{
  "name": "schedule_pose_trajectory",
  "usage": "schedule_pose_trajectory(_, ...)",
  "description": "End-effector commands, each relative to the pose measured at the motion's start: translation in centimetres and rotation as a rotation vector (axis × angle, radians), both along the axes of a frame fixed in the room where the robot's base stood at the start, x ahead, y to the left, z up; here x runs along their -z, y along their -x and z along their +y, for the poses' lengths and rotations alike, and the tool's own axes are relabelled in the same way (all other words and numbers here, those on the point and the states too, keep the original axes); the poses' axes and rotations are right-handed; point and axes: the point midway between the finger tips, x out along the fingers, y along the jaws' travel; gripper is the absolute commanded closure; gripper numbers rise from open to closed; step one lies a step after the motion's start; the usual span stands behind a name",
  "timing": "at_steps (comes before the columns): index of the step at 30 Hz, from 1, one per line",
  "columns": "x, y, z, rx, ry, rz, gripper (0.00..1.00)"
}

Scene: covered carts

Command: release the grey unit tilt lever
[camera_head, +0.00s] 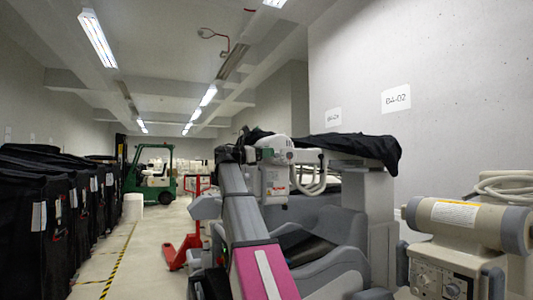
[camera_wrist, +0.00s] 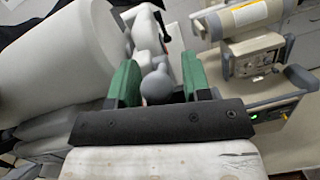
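In the wrist view, my gripper (camera_wrist: 160,72) has two green fingers standing apart. A rounded grey knob (camera_wrist: 157,88) shows between them, close to the left finger, with a gap to the right finger. I cannot tell whether it touches. A pale jointed stalk (camera_wrist: 146,32) rises behind the knob; it looks like the tilt lever, but its lower end is hidden. A large pale grey cylindrical body (camera_wrist: 55,60) lies left of the fingers. In the head view, a grey unit (camera_head: 325,228) stands partly under black cloth; my gripper and the knob cannot be made out there.
A beige tube-headed machine (camera_head: 455,220) with a control panel stands close at right; it also shows in the wrist view (camera_wrist: 250,50). Black-covered carts (camera_head: 30,220) line the left. A red pallet jack (camera_head: 185,250) and green forklift (camera_head: 150,175) stand farther back. The left aisle floor is clear.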

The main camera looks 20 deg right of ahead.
Motion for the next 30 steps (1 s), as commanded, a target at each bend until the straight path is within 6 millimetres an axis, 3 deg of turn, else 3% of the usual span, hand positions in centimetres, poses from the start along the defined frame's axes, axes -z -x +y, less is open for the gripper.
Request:
schedule_pose_trajectory(8,0.0,-0.1,0.5,-0.001,-0.001,0.0,0.56)
schedule_pose_trajectory(24,1.2,-0.6,9.0,-0.002,0.0,0.0,0.56)
schedule_pose_trajectory(30,1.4,-0.6,10.5,0.0,0.0,0.0,0.56)
